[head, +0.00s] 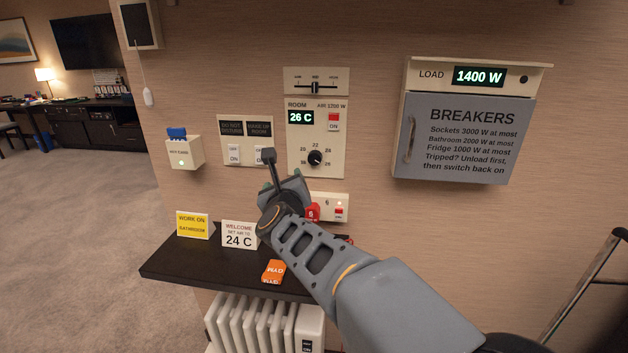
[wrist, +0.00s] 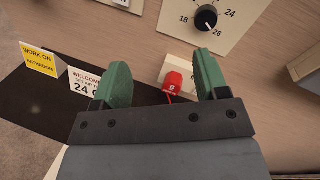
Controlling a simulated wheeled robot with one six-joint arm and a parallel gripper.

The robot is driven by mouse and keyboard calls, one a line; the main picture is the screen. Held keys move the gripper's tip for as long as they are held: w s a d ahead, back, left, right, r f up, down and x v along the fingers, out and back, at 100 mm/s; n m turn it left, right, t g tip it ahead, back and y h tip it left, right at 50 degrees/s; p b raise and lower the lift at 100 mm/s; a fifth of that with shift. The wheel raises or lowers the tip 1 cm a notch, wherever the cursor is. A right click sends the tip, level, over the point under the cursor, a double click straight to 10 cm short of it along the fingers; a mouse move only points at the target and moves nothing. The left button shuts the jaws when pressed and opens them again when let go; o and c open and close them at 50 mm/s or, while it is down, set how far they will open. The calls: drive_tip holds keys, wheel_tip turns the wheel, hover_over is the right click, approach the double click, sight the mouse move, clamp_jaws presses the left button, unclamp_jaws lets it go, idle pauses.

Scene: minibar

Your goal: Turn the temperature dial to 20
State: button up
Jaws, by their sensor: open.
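The temperature dial (head: 315,158) is a round black knob on the cream room panel (head: 297,172), with numbers from 18 to 26 around it. The display (head: 300,117) above it reads 26 C. In the wrist view the dial (wrist: 206,18) is near the top edge, its white mark pointing to the lower right, toward 26. My gripper (head: 282,178) is open, below and left of the dial and apart from it. Its two green fingers (wrist: 160,66) show in the wrist view with nothing held between them.
A red plug (head: 312,212) sits at a socket below the panel. The dark shelf (head: 165,262) carries a yellow sign (head: 193,225), a 24 C welcome card (head: 239,234) and an orange packet (head: 273,272). Light switches (head: 234,154) are left of the panel; the breaker box (head: 462,135) is right.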

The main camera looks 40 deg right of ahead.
sight(314, 161)
drive_tip(key=w+d+m+h, duration=0.1)
drive_tip(key=w+d+m, duration=0.1)
drive_tip(key=d, duration=0.2)
drive_tip(key=w+d+m+g+h, duration=0.1)
drive_tip(key=w+d+m, duration=0.2)
drive_tip(key=d, duration=0.2)
drive_tip(key=w+d+f+m+h, duration=0.1)
drive_tip(key=w+d+m+h, duration=0.1)
drive_tip(key=d, duration=0.3)
drive_tip(key=shift+w+m+g, duration=0.3)
drive_tip(key=shift+w+g, duration=0.1)
drive_tip(key=shift+w, duration=0.35)
drive_tip(key=c, duration=0.9)
